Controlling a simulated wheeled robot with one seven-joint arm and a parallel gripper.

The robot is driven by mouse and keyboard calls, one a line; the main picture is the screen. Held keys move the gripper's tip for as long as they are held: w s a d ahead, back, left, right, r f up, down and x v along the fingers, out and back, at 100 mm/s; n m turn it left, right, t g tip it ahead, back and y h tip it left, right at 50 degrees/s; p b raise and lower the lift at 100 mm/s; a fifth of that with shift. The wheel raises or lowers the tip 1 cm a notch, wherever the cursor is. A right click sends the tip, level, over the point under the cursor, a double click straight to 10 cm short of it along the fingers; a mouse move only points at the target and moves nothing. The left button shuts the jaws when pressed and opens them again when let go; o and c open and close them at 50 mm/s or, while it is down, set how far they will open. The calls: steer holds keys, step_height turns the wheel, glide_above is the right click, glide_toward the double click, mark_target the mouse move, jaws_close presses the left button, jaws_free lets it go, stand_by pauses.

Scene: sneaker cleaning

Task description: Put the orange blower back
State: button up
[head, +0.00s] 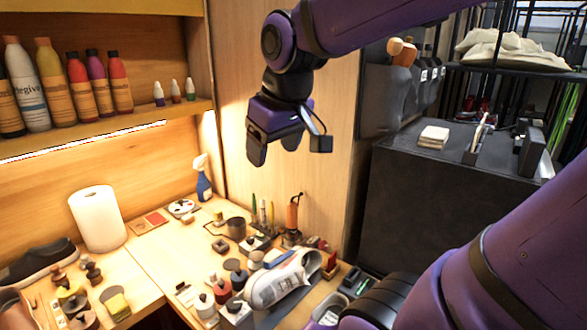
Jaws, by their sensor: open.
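A slim upright orange item (292,215), which looks like the orange blower, stands at the back right of the wooden workbench (152,262). Its lower end meets a dark base or holder (291,238), and I cannot tell whether it sits inside it. My gripper (275,155) is open, points down and has nothing visible between its fingers. In the picture it hangs above and slightly left of the orange item, clearly apart from it.
A grey-white sneaker (280,281) lies below the orange item among several small bottles. A blue spray bottle (203,180) and a paper towel roll (98,219) stand further left. Bottles line a shelf (110,128). The dark cabinet (440,200) bounds the right side.

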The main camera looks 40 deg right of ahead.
steer(key=s+a, duration=0.2)
steer(key=s, duration=0.6)
steer(key=shift+a+f+m+t+y, duration=0.3)
steer(key=shift+f+t, duration=0.1)
steer(key=shift+f, duration=0.05)
steer(key=shift+w, duration=0.1)
stand_by(0.5)
